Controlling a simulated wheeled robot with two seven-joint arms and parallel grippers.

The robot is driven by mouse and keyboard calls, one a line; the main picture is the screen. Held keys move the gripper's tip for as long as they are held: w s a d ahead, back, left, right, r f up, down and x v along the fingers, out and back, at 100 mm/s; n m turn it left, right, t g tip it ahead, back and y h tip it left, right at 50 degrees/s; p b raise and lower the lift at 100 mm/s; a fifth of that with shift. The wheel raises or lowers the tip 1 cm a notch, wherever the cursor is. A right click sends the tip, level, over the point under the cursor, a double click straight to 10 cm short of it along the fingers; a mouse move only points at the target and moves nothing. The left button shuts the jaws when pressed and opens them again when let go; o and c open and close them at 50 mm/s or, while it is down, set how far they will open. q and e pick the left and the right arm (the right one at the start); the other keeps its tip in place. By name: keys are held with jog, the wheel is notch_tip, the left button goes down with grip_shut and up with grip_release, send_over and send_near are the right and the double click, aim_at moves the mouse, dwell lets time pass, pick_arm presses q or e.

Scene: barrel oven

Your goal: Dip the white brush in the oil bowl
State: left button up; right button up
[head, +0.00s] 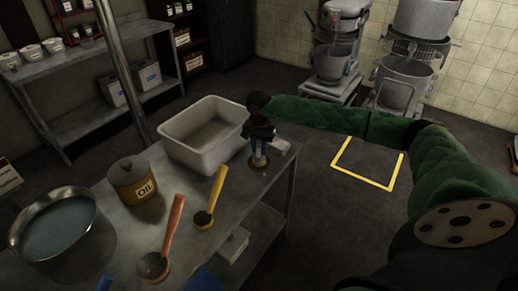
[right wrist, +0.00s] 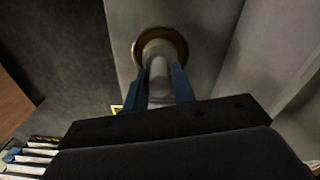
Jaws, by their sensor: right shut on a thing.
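My right gripper (head: 259,150) points down over the far right end of the metal table. In the right wrist view, its blue fingers (right wrist: 160,88) are shut on a pale upright handle, which I take to be the white brush (right wrist: 157,62). A brown-gold round rim (right wrist: 160,33) surrounds the handle's lower end; I cannot tell if it is the brush head or a holder. The yellow-brown pot labelled OIL (head: 134,182) stands on the table to the left, apart from the gripper. Its top looks dark. My left gripper is not in view.
A white rectangular tub (head: 206,160) stands between the oil pot and my right gripper. Orange (head: 173,224) and yellow (head: 216,187) ladles lie in front. A large metal pot (head: 62,243) of liquid is at the left. A metal post (head: 124,70) rises behind the table.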

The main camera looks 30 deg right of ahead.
jog(key=shift+r+p, duration=0.4)
jog(key=shift+r, duration=2.8)
